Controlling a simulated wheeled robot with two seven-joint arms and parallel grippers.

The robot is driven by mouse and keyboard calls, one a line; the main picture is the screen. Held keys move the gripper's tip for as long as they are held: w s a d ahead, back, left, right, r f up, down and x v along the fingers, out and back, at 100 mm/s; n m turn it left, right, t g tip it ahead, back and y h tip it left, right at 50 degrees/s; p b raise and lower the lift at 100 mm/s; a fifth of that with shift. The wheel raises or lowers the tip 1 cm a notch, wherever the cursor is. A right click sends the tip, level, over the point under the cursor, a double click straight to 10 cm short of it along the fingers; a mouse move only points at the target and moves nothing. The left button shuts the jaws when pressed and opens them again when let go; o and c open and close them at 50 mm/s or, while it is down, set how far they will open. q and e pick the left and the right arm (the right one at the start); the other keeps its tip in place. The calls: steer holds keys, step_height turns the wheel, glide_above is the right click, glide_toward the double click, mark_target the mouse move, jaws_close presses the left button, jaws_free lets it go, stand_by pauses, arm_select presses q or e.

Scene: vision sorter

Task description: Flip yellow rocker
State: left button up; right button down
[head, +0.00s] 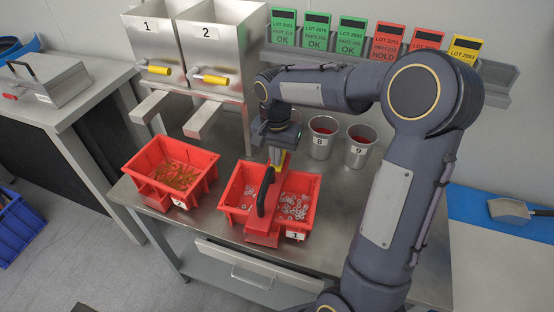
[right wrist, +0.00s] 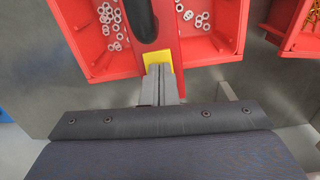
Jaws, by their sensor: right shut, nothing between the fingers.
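The yellow rocker (right wrist: 159,56) shows in the right wrist view at the end of a red device (right wrist: 166,32) with a black handle (right wrist: 143,18). In the head view the red device (head: 262,240) with its black handle (head: 265,192) lies across a red bin. A bit of yellow (head: 284,159) shows beside my right fingers there. My right gripper (right wrist: 160,72) is shut and empty, its fingertips right at the rocker. I cannot tell whether they touch it. The fingers partly hide the rocker. My left gripper is not in view.
Red bin 1 (head: 232,195) holds pale rings; red bin 2 (head: 205,184) beside it holds orange pieces. Metal cups (head: 321,142) stand behind on the steel table (head: 330,200). Two steel hoppers (head: 212,45) with yellow-handled gates stand at the back left.

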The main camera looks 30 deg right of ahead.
step_height(320, 180, up, 7)
steer(key=p, duration=0.5)
stand_by(0.5)
